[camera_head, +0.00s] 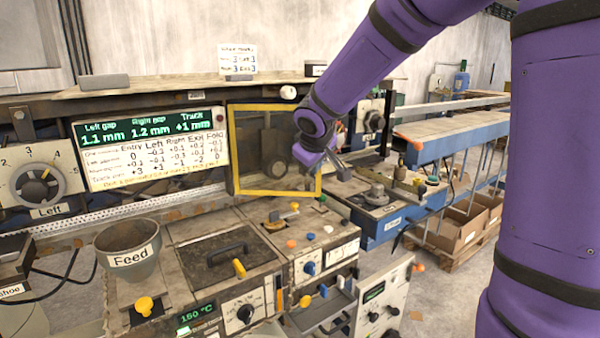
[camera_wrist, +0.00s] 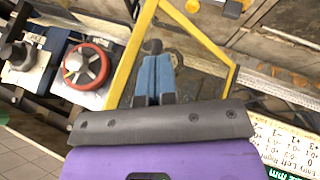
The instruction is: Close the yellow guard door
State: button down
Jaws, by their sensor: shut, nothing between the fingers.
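The yellow guard door (camera_head: 276,193) is a yellow square frame around a see-through dark panel, to the right of the gap display in the head view. A dark round part shows behind the panel. My gripper (camera_head: 343,173) is shut and empty, just past the door's lower right edge and pointing down to the right. In the wrist view the blue fingers (camera_wrist: 155,72) are together, and the yellow door frame (camera_wrist: 127,68) runs on both sides of them. I cannot tell whether the fingers touch the door or how far the door stands from its closed position.
The display board (camera_head: 150,150) is left of the door. A control console (camera_head: 300,245) with knobs and a feed cup (camera_head: 128,245) stand below. A blue bench (camera_head: 385,222) with a round fitting lies to the right; the wrist view shows a red-rimmed handwheel (camera_wrist: 86,65).

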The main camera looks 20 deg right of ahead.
jog(key=w+d, duration=0.3)
jog(key=w, duration=0.4)
jog(key=w+d, duration=0.3)
jog(key=w, duration=0.4)
jog(key=shift+w+d+r, duration=0.2)
jog(key=shift+w+d, duration=0.1)
jog(key=shift+w, duration=0.05)
jog(key=shift+a, duration=0.1)
